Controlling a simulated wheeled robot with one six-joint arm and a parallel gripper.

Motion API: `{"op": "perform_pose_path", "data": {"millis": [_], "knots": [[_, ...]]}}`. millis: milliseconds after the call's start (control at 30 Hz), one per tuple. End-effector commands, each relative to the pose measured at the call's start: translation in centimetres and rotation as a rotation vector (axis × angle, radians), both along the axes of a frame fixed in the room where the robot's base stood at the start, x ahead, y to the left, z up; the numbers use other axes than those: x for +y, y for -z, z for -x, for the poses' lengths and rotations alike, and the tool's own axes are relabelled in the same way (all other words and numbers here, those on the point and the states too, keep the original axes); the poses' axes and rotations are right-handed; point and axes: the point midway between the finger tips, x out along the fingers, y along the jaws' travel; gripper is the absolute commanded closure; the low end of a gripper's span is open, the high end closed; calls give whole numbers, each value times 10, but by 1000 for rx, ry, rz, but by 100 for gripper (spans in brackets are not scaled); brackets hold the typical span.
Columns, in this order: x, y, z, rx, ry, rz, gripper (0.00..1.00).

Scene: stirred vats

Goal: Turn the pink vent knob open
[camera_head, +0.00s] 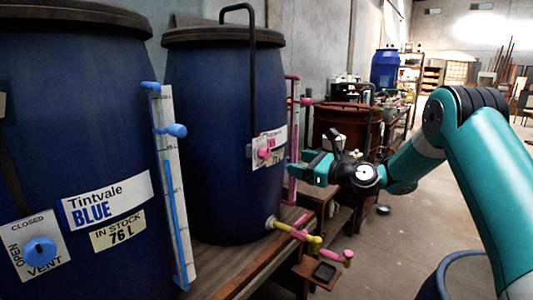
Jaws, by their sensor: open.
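The pink vent knob (264,153) sits on a small white label plate (258,142) on the right side of the second blue vat (210,130). A gap shows between gripper and knob in the picture. Whether the knob is turned open or closed cannot be told at this size.
A nearer blue vat (80,140) at left has a blue vent knob (40,251) and a blue-and-white level gauge (175,185). A black bent pipe (252,70) runs down above the plate. A yellow-and-pink tap (300,234) sticks out below. Open floor lies at right.

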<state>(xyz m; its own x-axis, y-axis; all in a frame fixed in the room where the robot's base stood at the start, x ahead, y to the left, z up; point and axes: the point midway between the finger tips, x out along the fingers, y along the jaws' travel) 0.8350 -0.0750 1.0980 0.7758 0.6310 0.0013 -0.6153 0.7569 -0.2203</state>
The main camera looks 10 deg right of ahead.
Motion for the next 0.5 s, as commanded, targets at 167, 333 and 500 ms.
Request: {"op": "perform_pose_path", "data": {"millis": [167,333,500], "knots": [[29,-3,-32,-3,-5,2,31],[52,-2,-61,-1,-4,3,31],[69,-1,-83,-2,-3,4,31]]}}
